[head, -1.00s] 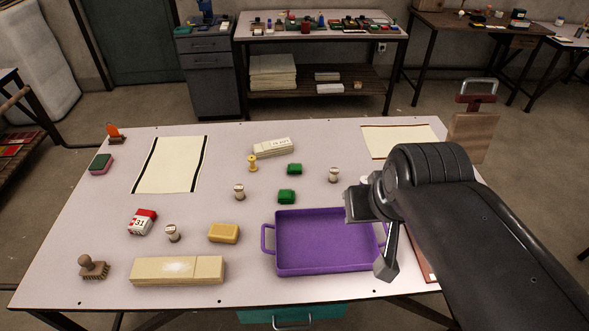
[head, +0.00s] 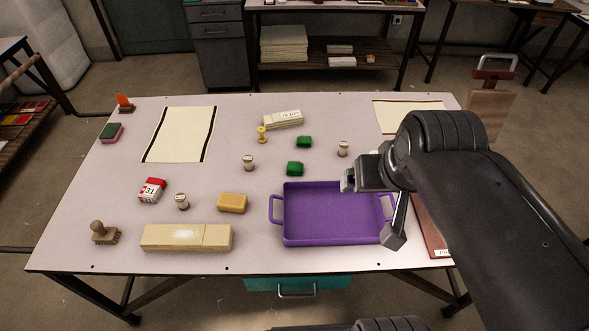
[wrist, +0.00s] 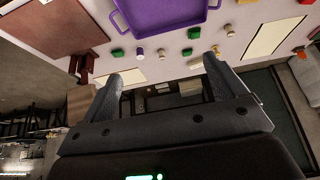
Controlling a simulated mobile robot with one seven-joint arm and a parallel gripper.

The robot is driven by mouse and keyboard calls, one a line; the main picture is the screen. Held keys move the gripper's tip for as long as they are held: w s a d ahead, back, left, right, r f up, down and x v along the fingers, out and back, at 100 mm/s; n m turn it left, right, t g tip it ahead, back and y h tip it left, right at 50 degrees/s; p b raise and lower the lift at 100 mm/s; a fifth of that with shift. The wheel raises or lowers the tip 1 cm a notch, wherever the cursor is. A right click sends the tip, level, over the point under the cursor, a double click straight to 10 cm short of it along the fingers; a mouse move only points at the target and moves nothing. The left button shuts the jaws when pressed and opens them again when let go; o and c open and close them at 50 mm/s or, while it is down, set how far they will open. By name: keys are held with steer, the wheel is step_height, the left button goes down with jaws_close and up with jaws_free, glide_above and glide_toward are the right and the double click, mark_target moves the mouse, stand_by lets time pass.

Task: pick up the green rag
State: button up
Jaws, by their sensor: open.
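Two small green folded pieces lie on the table, one nearer (head: 295,168) and one farther back (head: 304,142); I cannot tell for sure which is the green rag. Both are left of my gripper (head: 346,181) in the head view. My gripper is above the back right of the purple tray (head: 330,214), apart from both green pieces. In the wrist view its two fingers (wrist: 168,68) stand apart with nothing between them. Several green pieces (wrist: 194,33) show beyond the fingers there, near the tray.
White spools (head: 343,149) (head: 248,162) stand near the green pieces, with a yellow peg (head: 262,135) and a white block (head: 283,119) behind. A yellow block (head: 233,203) is left of the tray. The table (head: 130,190) has free room between items.

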steer(key=w+a+g, duration=0.1)
steer(key=w+a, duration=0.1)
steer(key=w, duration=0.8)
steer(key=g, duration=0.5)
glide_above(294, 167)
step_height(294, 167, down, 26)
steer(key=f, duration=0.5)
steer(key=shift+w+a+f, duration=0.2)
steer(key=shift+f, duration=0.05)
steer(key=f, duration=0.5)
steer(key=shift+s+d+f, duration=0.1)
steer(key=shift+s+d, duration=0.05)
steer(key=shift+d, duration=0.15)
steer(key=c, duration=1.1)
